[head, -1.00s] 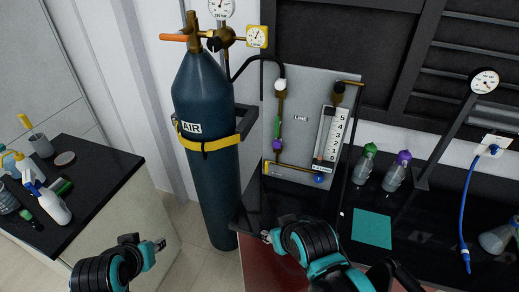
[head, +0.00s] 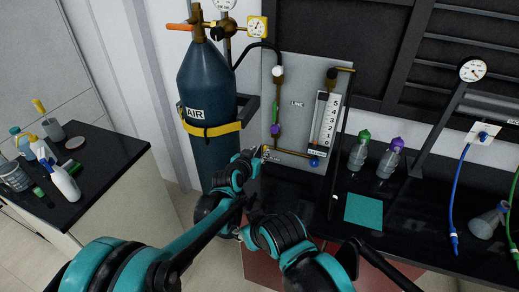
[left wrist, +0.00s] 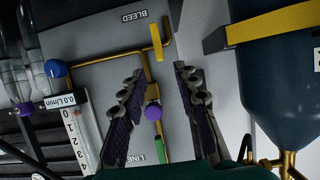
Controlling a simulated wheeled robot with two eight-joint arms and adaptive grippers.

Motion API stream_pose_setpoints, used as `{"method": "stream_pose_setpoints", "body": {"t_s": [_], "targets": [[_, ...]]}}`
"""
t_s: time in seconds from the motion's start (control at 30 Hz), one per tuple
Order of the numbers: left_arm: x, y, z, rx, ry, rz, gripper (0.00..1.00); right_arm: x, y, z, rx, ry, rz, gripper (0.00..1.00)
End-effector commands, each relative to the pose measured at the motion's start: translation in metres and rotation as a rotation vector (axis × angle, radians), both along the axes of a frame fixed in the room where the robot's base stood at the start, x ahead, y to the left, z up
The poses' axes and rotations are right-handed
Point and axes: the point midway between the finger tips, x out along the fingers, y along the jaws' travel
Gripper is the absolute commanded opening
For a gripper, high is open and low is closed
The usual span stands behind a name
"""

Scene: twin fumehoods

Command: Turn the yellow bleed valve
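The yellow bleed valve handle (left wrist: 157,42) shows in the left wrist view as a short lever on a brass pipe, beside the BLEED label (left wrist: 131,18). My left gripper (left wrist: 159,72) is open, its two dark fingers spread with nothing between the tips. The handle lies just beyond the tips, roughly in line with the gap. In the head view my left gripper (head: 257,156) is at the lower left of the grey panel (head: 300,75) and mostly covers the valve. My right gripper (head: 240,232) is low, in front of the bench edge; its fingers are too small to read.
The blue AIR cylinder (head: 206,85) with a yellow strap stands left of the panel, close to my left arm. A purple knob (left wrist: 153,111) and a blue knob (left wrist: 56,68) sit on the panel. Bottles (head: 388,160) and a teal mat (head: 363,210) are on the bench.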

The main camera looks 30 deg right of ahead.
Motion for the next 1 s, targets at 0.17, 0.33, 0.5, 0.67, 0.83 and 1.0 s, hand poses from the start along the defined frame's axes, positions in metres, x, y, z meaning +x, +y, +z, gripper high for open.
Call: {"method": "stream_pose_setpoints", "body": {"t_s": [0.17, 0.33, 0.5, 0.67, 0.83, 1.0], "targets": [[0.014, -0.018, -0.012, 0.001, -0.001, -0.002, 0.31, 0.000, 0.000, -0.007, 0.000, 0.000, 0.000, 0.40], [0.031, -0.037, -0.022, 0.000, 0.000, 0.000, 0.31, 0.000, 0.000, -0.014, 0.000, 0.000, 0.000, 0.40], [0.043, -0.049, -0.028, 0.001, -0.001, 0.001, 0.31, 0.000, 0.000, -0.018, 0.000, 0.000, 0.000, 0.40], [0.046, -0.053, -0.029, 0.001, -0.001, 0.001, 0.31, 0.000, 0.000, -0.019, 0.000, 0.000, 0.000, 0.40], [0.046, -0.053, -0.029, 0.001, -0.001, 0.001, 0.31, 0.000, 0.000, -0.018, 0.000, 0.000, 0.000, 0.40], [0.046, -0.052, -0.029, 0.000, 0.000, 0.001, 0.00, 0.000, 0.000, -0.018, 0.000, 0.000, 0.000, 0.40]]}}
